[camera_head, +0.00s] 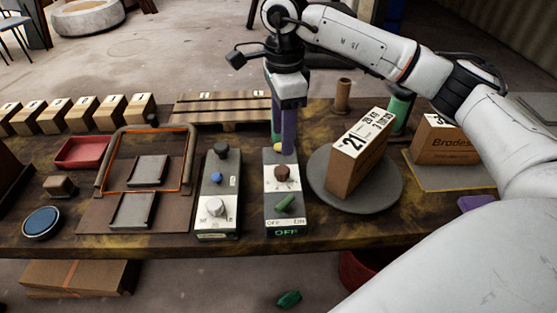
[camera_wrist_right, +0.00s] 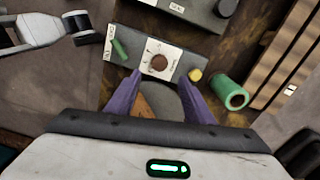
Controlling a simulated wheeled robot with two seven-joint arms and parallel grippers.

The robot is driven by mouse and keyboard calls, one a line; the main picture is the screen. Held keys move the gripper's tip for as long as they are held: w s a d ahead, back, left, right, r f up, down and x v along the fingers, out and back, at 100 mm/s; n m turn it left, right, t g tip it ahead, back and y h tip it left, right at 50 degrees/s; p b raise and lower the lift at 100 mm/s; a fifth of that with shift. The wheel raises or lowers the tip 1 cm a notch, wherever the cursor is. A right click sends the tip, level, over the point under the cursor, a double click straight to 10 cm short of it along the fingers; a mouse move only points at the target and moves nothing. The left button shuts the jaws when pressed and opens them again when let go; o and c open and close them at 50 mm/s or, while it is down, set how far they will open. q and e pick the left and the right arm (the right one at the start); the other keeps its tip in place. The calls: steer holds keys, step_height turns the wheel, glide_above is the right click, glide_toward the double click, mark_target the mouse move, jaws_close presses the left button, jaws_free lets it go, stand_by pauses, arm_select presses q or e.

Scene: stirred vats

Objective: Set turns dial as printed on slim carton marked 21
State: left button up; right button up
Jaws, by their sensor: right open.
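The slim carton marked 21 (camera_head: 345,172) stands on a grey round plate (camera_head: 391,190); smaller print on its top is too small to read surely. A grey control box (camera_head: 270,213) has a brown dial (camera_head: 282,172) on a white plate, a green switch (camera_head: 285,202), a yellow button (camera_head: 278,148) and a display reading OFF. I cannot read which dial is for turns. My right gripper (camera_head: 288,152), with purple fingers, is open and empty above the box's back end. In the right wrist view the brown dial (camera_wrist_right: 159,62) shows just beyond the fingertips. My left gripper is not in view.
A second control box (camera_head: 225,185) with a white dial stands to the left. Another carton (camera_head: 445,145) is at right. A framed fixture (camera_head: 95,215), red tray (camera_head: 80,152) and several small boxes are at left.

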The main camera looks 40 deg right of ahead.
mark_target(282, 169)
step_height(282, 169, down, 10)
steer(key=shift+r, duration=0.1)
stand_by(0.4)
steer(key=shift+c, duration=0.5)
steer(key=c, duration=0.9)
steer(key=shift+c, duration=0.2)
steer(key=shift+m, duration=0.4)
steer(key=m, duration=0.3)
steer(key=shift+m, duration=2.5)
